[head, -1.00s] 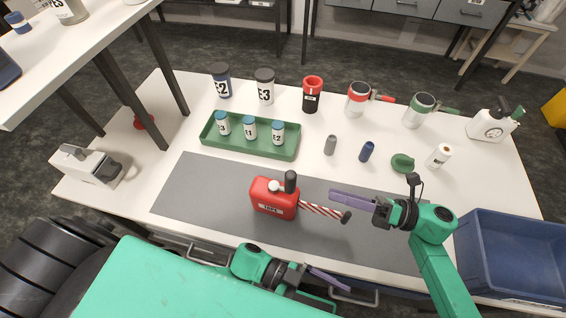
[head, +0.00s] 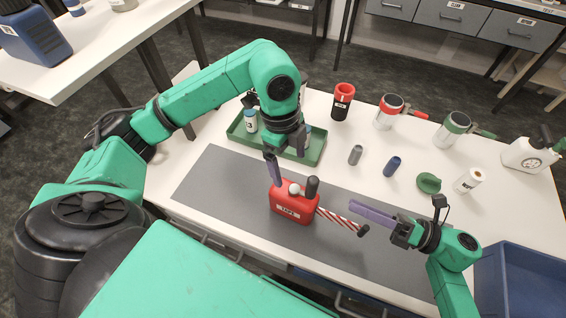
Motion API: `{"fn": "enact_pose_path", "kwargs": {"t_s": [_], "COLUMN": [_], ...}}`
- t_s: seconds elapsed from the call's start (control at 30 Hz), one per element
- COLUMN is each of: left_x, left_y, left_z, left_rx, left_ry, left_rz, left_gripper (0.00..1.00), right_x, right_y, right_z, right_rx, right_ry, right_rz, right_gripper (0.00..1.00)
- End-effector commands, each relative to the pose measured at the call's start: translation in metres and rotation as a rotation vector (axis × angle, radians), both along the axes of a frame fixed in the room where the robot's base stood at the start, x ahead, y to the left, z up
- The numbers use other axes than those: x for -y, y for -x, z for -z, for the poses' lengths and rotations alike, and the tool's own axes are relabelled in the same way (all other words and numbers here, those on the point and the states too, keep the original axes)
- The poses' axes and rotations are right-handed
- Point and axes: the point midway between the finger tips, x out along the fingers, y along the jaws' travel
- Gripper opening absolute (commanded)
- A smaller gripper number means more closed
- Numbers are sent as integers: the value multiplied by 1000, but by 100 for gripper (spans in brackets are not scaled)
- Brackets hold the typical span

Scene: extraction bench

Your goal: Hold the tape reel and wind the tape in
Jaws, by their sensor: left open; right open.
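The red tape reel (head: 290,208), labelled TAPE, stands on the grey mat (head: 215,190). A pale hub (head: 294,188) and an upright dark crank knob (head: 312,187) show on its top. Its red-and-white striped tape (head: 338,219) sticks out to the right and ends in a dark tab (head: 363,230). My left gripper (head: 283,178) is open and points down over the reel's left part; I cannot tell whether a finger touches it. My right gripper (head: 360,209) is open and empty, pointing left, just right of the reel and near the tape's end.
The green tray (head: 310,155) with bottles is behind my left arm and partly hidden. A red-black cup (head: 343,101), two handled cups, small grey and blue cylinders (head: 392,166) and a green piece (head: 428,183) stand behind. A blue bin (head: 520,285) is at right.

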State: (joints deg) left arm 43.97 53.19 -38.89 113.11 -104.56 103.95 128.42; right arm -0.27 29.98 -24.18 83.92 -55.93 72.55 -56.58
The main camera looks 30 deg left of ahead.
Motion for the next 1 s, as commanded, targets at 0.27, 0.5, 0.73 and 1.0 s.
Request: {"fn": "enact_pose_path", "kwargs": {"t_s": [0.27,0.5,0.73,1.0], "left_x": [-16,-15,-15,-15], "left_y": [3,3,4,3], "left_z": [32,89,141,163], "left_rx": [-12,-14,-13,-10], "left_ry": [-141,-138,-137,-136], "left_rz": [-139,-137,-135,-134], "left_gripper": [100,100,100,100], "right_x": [0,0,0,0], "right_y": [0,0,0,0], "right_z": [0,0,0,0], "right_rx": [0,0,0,0], "right_ry": [0,0,0,0], "right_rz": [0,0,0,0], "right_gripper": [50,50,50,50]}}
